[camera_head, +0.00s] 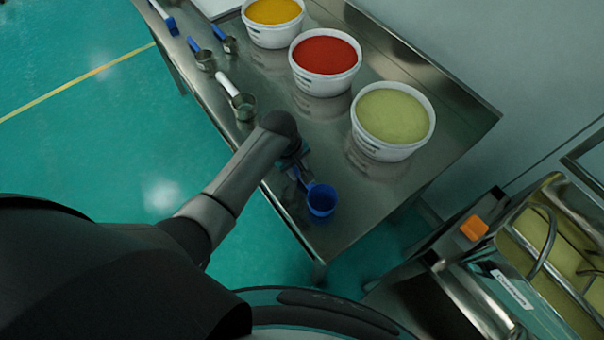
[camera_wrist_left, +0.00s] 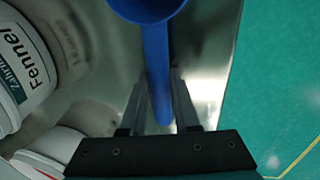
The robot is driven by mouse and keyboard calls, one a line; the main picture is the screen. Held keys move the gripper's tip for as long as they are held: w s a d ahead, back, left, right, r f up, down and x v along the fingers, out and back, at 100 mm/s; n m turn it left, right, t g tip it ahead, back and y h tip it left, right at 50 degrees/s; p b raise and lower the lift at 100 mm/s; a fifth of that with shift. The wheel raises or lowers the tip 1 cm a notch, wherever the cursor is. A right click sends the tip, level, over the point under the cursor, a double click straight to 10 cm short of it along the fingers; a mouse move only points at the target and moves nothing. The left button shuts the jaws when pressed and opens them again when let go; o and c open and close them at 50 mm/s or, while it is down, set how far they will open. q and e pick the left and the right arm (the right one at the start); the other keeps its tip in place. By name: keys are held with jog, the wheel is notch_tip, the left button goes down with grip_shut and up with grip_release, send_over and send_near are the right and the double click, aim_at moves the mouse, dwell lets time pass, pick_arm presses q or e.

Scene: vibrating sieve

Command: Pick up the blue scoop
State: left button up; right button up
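The blue scoop (camera_head: 321,201) is at the near end of the steel table, its round cup toward the table's front corner. My left gripper (camera_head: 299,177) is at its handle, mostly hidden by the wrist in the head view. In the left wrist view the blue scoop's handle (camera_wrist_left: 157,60) runs between the two fingers of my left gripper (camera_wrist_left: 159,82), with the cup beyond the fingertips at the top. The fingers lie close along both sides of the handle; whether they press on it is unclear. My right gripper is not in view.
Tubs of green powder (camera_head: 393,115), red powder (camera_head: 325,56) and yellow powder (camera_head: 273,15) stand along the table. Metal scoops, one white-handled (camera_head: 242,103), lie near its left edge. A steel machine with an orange part (camera_head: 474,228) stands right, past a gap.

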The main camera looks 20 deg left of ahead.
pick_arm(q)
grip_shut()
jog(key=shift+r, duration=0.1)
